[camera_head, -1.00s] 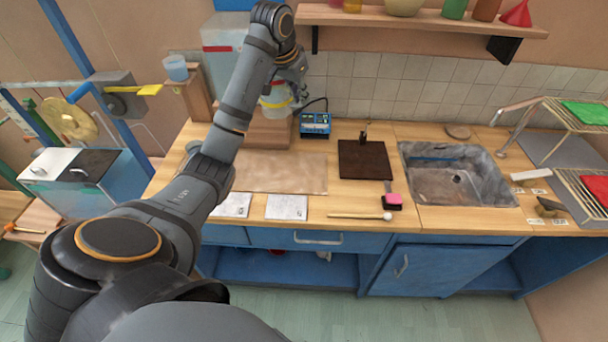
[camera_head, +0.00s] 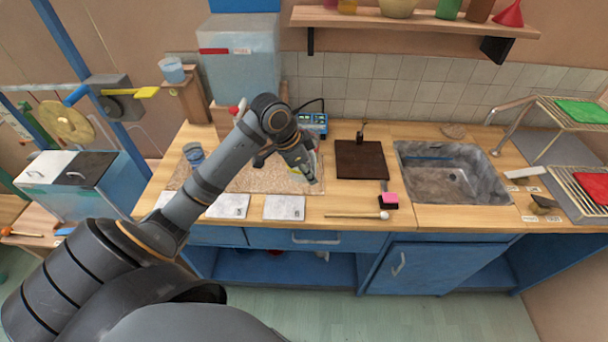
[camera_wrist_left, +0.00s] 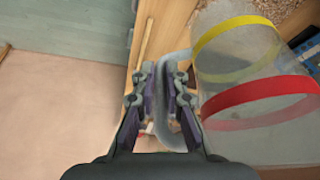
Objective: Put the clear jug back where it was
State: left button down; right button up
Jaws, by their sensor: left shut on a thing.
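The clear jug (camera_wrist_left: 240,58) has a yellow band and a red band and fills the right of the left wrist view. My left gripper (camera_wrist_left: 168,75) is shut on its handle. In the head view my left gripper (camera_head: 308,178) is over the right part of the speckled mat (camera_head: 250,180) on the worktop. There the jug is mostly hidden behind my gripper, and I cannot tell whether it touches the mat. My right gripper is not in view.
A bluish cup (camera_head: 194,153) stands at the mat's left, beside my arm. A blue device (camera_head: 314,122) sits behind the gripper. A dark board (camera_head: 362,160), a mallet (camera_head: 357,216) and the sink (camera_head: 450,172) lie to the right. White cards (camera_head: 284,208) line the front edge.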

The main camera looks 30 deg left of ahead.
pick_arm(q)
jog(key=w+a+f, duration=0.1)
jog(key=f, duration=0.1)
jog(key=w+a+f+p, duration=0.1)
jog(key=w+a+f, duration=0.2)
jog(key=w+f, duration=0.1)
jog(key=shift+w+a, duration=0.15)
jog(key=shift+w+a+f, duration=0.25)
jog(key=shift+f, duration=0.2)
notch_tip(320, 180, down, 2)
jog(key=shift+f+p, duration=0.2)
jog(key=shift+p, duration=0.8)
jog(key=shift+w+a+f, duration=0.1)
jog(key=shift+f, duration=0.4)
jog(key=shift+f, duration=0.15)
jog(key=c, duration=1.4)
grip_release()
